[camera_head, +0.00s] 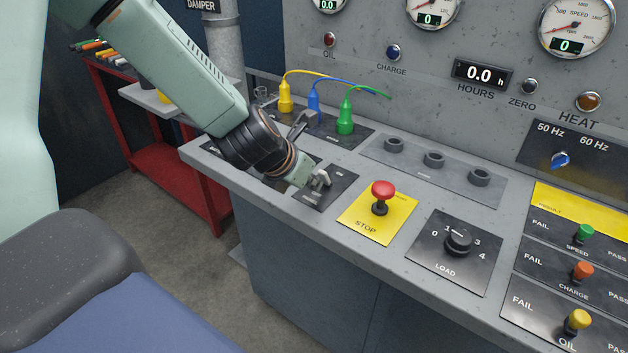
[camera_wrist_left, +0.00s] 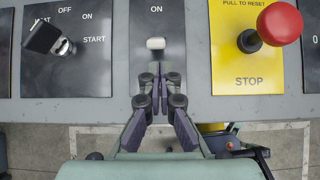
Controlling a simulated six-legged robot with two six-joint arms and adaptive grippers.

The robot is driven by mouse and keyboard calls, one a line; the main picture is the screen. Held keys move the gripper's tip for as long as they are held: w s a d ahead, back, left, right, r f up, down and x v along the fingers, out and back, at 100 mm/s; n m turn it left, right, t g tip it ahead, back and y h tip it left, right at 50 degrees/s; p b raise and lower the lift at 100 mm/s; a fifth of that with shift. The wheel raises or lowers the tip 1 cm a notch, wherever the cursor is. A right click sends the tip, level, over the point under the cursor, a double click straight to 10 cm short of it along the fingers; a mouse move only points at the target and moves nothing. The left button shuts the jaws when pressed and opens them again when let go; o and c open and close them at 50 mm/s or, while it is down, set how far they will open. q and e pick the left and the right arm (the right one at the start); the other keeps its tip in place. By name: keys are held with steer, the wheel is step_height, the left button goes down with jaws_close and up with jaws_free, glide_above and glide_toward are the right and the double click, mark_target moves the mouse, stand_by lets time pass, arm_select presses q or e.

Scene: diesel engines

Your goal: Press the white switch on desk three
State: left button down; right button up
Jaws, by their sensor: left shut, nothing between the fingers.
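The white switch (camera_wrist_left: 155,43) is a small pale toggle on a black plate marked ON, in the wrist view's upper middle. My left gripper (camera_wrist_left: 159,78) is shut and empty, its fingertips just below the switch in that picture, with a small gap showing. In the head view my left gripper (camera_head: 318,180) is at the black switch plate (camera_head: 337,187), left of the yellow STOP plate. There I cannot clearly tell the switch from the fingers. Contact cannot be told. My right gripper is not in view.
A red STOP button (camera_head: 382,191) stands close to the right of the switch plate. A black LOAD knob (camera_head: 458,241) is further right. Yellow, blue and green plugs (camera_head: 345,118) with cables stand behind. A key-like selector (camera_wrist_left: 48,38) is left in the wrist view.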

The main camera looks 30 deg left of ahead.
arm_select(q)
steer(key=shift+w+r, duration=0.2)
steer(key=shift+w, duration=0.25)
steer(key=shift+a, duration=0.2)
steer(key=shift+d, duration=0.25)
steer(key=shift+a+r+p, duration=0.2)
steer(key=shift+p, duration=0.5)
steer(key=shift+w+d+g, duration=0.1)
steer(key=shift+w+g, duration=0.05)
steer(key=shift+g, duration=0.15)
steer(key=shift+p, duration=0.3)
